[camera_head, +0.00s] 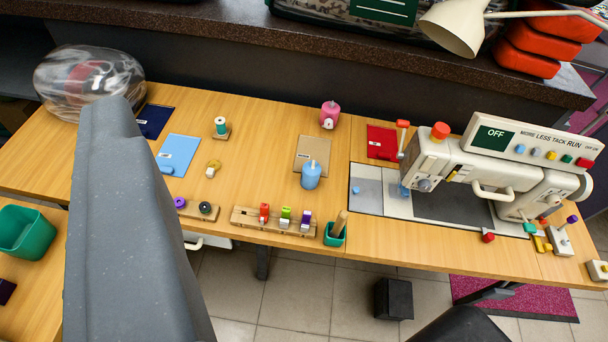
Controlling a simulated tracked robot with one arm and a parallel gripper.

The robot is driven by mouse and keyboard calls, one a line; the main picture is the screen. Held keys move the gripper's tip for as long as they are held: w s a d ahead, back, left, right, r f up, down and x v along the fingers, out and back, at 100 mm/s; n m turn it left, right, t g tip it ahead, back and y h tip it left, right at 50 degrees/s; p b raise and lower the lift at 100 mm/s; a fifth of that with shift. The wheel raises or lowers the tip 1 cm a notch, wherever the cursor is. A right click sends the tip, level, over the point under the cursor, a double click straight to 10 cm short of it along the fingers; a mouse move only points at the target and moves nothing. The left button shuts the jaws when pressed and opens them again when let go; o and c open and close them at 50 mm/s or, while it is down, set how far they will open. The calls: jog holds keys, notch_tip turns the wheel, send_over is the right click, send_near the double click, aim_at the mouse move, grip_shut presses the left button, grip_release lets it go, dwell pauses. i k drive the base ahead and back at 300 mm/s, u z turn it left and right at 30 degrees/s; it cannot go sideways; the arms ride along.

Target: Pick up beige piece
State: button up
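The beige piece (307,148) is a flat tan square with a small white label. It lies on the wooden table (255,120), left of the sewing machine. A light blue bottle (311,177) stands at its lower edge and hides a little of it. My gripper's fingers do not show in this view. A large grey part of my own arm covers the left of the picture, well left of the beige piece.
A pink bottle (330,114) stands behind the beige piece. Blue (180,150), navy (155,121) and red (381,142) pieces lie on the table. A wooden rack (245,220) and green cup (335,236) stand at the front edge. The sewing machine (470,177) is on the right.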

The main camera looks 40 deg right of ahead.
aim_at(309, 147)
jog(key=u, duration=0.1)
jog(key=i, duration=1.1)
jog(key=z, duration=0.75)
